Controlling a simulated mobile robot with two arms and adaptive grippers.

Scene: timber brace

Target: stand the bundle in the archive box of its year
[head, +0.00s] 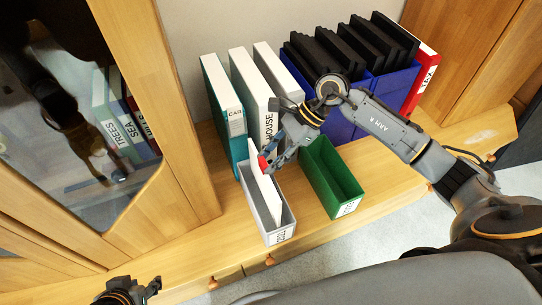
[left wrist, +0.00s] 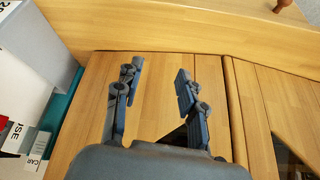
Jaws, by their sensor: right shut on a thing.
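A white bundle (head: 264,192) stands slightly tilted in the grey archive box (head: 277,227), between its walls; whether it touches the floor of the box is hidden. My right gripper (head: 272,157) is shut on the bundle near its top, beside a small red patch. The green archive box (head: 338,184) stands to the right and looks empty. Both boxes have front labels whose years I cannot read. My left gripper (head: 148,290) is at the bottom left of the head view; in the left wrist view its fingers (left wrist: 158,82) are apart and empty.
Binders, one teal (head: 225,114) and two white, stand behind the grey box. Blue holders (head: 342,128) with black folders and a red binder (head: 424,76) stand to the right. A glass-doored cabinet (head: 75,110) is at left. Wooden shelf top (head: 222,240) is clear left of the grey box.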

